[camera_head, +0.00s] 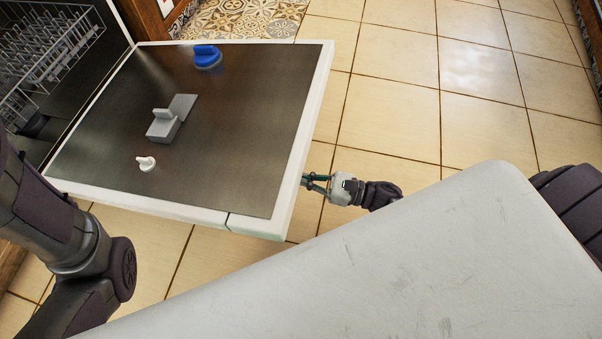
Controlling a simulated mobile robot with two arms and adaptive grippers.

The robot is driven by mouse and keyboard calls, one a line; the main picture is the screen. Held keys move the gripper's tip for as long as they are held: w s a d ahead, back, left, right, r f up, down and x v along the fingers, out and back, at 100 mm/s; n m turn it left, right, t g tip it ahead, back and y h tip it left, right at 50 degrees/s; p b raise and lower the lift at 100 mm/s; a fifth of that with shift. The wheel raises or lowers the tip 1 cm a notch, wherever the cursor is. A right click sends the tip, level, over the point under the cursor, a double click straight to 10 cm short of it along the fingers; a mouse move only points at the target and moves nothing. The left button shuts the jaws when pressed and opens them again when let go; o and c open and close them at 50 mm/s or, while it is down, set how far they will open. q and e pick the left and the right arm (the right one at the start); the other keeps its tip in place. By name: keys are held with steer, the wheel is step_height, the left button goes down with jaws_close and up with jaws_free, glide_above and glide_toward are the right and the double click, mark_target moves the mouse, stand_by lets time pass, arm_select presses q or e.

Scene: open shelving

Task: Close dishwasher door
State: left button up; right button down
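The dishwasher door (240,130) is folded down open, with its dark inner face up and a white rim (319,95) around it. The inner face carries a grey dispenser (162,129), a blue cap (207,55) and a small white knob (146,163). My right gripper (314,182) is beside the door's outer right edge, with its fingers toward it. Contact and finger opening cannot be made out. My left arm shows at the lower left, but its gripper is out of view.
A wire dish rack (45,55) sits inside the dishwasher at the upper left. Beige floor tiles (400,100) lie open right of the door. A patterned mat (240,18) is beyond it, and wooden cabinet fronts stand at the edges.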

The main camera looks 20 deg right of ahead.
steer(key=shift+a+r, duration=0.1)
steer(key=shift+r, duration=1.35)
steer(key=shift+r, duration=0.1)
